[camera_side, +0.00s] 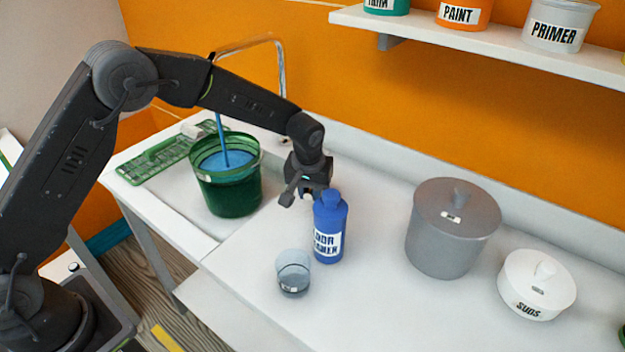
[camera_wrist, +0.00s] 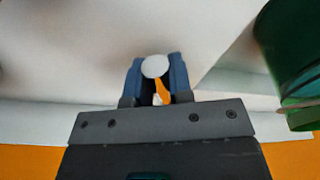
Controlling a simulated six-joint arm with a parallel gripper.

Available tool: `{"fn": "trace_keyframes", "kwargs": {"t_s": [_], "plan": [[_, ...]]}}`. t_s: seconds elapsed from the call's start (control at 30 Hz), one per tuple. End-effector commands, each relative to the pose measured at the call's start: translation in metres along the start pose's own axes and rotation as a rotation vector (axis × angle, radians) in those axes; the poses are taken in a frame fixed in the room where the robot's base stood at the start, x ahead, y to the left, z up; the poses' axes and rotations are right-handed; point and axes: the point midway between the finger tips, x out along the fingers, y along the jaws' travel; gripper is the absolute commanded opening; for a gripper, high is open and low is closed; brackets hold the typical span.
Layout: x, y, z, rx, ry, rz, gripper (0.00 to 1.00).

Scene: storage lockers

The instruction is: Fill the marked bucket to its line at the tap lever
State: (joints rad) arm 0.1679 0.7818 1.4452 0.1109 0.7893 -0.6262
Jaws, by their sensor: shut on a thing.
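The translucent green bucket (camera_side: 228,200) stands upright in the sink under the tap (camera_side: 252,42). A blue stream (camera_side: 221,132) runs from the spout into it. The blue water surface (camera_side: 212,163) lies a little below the rim, near a pale band around the bucket's upper wall. My gripper (camera_side: 306,190) is at the tap's base, right of the bucket. In the wrist view my gripper (camera_wrist: 155,78) is shut on the tap lever, whose white round knob (camera_wrist: 155,66) and orange stem show between the fingers. The bucket (camera_wrist: 293,55) also shows there at the right. In the side view my gripper hides the lever.
A blue bottle (camera_side: 330,232) stands just in front of my gripper, with a clear cup (camera_side: 293,272) before it. A grey lidded pot (camera_side: 447,240) and a white SUDS jar (camera_side: 535,290) are at the right. A green drainer (camera_side: 150,165) lies left. A shelf (camera_side: 480,48) hangs above.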

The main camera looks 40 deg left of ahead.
Motion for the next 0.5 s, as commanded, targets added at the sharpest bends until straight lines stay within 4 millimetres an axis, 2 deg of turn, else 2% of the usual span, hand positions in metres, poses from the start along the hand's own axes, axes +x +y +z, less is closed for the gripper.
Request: {"fn": "trace_keyframes", "kwargs": {"t_s": [0.5], "plan": [[-0.0003, -0.0022, -0.0004, 0.030, 0.000, 0.005, 0.01]]}}
